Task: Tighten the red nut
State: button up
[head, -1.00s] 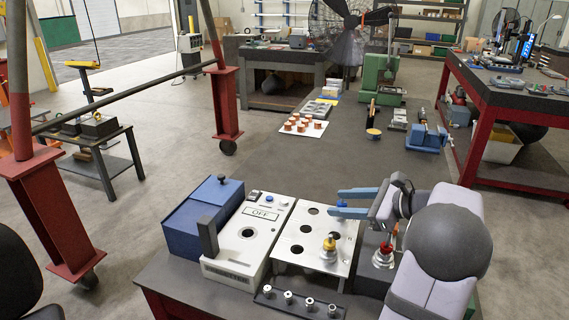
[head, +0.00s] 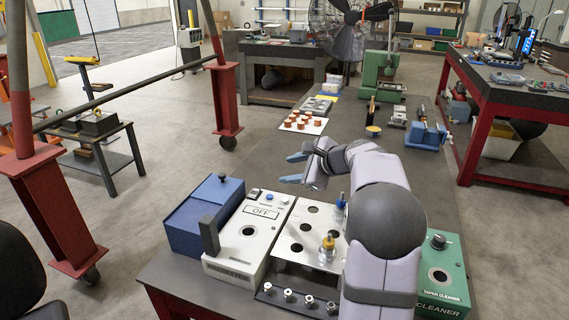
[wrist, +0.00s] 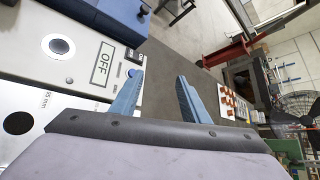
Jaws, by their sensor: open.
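My gripper (head: 291,168) is open and empty, raised over the bench beyond the white plate with holes (head: 292,265). Its blue fingers (wrist: 160,88) are spread in the wrist view with nothing between them. The red nut is not visible now; my arm covers the place at the right of the plate where a holder with a red part stood earlier. A holder with a yellow nut (head: 328,248) stands upright on the plate. A holder with a blue part (head: 340,208) stands at the plate's far right, close to my arm.
A white box marked OFF (head: 245,240) and a blue box (head: 203,213) stand left of the plate. A green taper cleaner (head: 444,275) is at the right. Several small metal pieces (head: 289,295) sit in front. A tray of copper-coloured parts (head: 302,124) lies beyond my gripper.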

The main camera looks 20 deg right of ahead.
jog(key=shift+w+a+r, duration=0.55)
jog(key=shift+w+a, duration=0.15)
jog(key=shift+w, duration=0.2)
